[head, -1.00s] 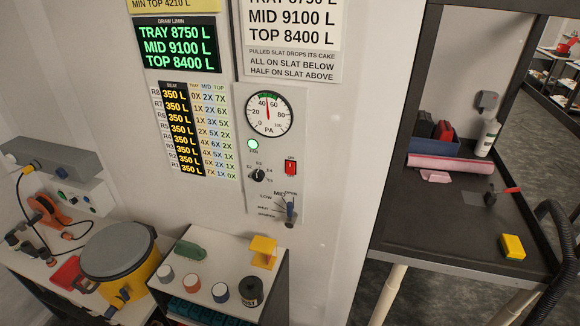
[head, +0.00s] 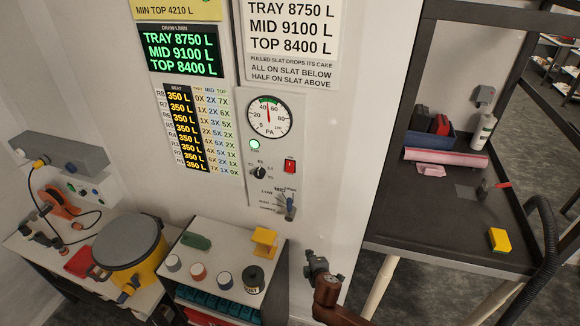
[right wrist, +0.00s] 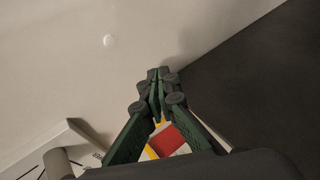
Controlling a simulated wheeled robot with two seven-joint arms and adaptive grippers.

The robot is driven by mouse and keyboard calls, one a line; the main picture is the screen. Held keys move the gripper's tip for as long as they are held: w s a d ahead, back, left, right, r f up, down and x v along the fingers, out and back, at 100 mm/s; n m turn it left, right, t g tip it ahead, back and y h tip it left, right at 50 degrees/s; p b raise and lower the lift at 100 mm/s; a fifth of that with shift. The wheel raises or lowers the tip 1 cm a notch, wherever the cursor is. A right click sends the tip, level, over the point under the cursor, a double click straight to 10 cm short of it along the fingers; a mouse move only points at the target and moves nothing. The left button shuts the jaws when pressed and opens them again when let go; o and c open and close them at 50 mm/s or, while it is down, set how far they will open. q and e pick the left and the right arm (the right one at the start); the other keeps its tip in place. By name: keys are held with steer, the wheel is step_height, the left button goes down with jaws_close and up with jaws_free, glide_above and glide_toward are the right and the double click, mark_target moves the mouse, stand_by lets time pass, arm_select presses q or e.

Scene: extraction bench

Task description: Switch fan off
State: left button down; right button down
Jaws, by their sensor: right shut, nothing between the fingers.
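The control panel (head: 272,140) on the white wall carries a round PA gauge (head: 268,117), its needle near 50. The small label above the red switch is too small to read surely. My right gripper (head: 312,260) is below and right of the panel, apart from the switch. In the right wrist view it (right wrist: 158,76) is shut and empty. My left gripper is not in view.
A white-topped shelf (head: 215,258) with small jars and a yellow stand (head: 264,242) stands below the panel. A yellow pot (head: 130,255) is at left. A dark bench (head: 430,220) with a yellow block (head: 500,240) is at right. The wall around the switch is clear.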

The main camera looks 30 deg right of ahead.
mark_target(290, 167)
steer(key=w+a+r+n+t+p, duration=0.1)
steer(key=a+r+n+t, duration=0.1)
steer(key=r, duration=1.1)
steer(key=w+a+r+n+t+y+p, duration=0.1)
steer(key=a+r+n+t, duration=0.2)
steer(key=r, duration=1)
steer(key=w+a+r+n+t+y+p, duration=0.1)
steer(key=a+r+n+t, duration=0.2)
steer(key=r, duration=1)
steer(key=a+n, duration=0.1)
steer(key=a, duration=0.2)
steer(key=shift+r+n, duration=0.3)
steer(key=shift+n, duration=0.1)
steer(key=shift+w, duration=0.1)
steer(key=w+d+f+b, duration=0.1)
steer(key=w+d+b, duration=0.2)
steer(key=w+d, duration=0.2)
steer(key=shift+w+d+f+b, duration=0.2)
steer(key=shift+w+d+b, duration=0.1)
steer(key=shift+d, duration=0.45)
steer(key=shift+w+d, duration=0.15)
steer(key=shift+w+d, duration=0.1)
steer(key=shift+d, duration=0.05)
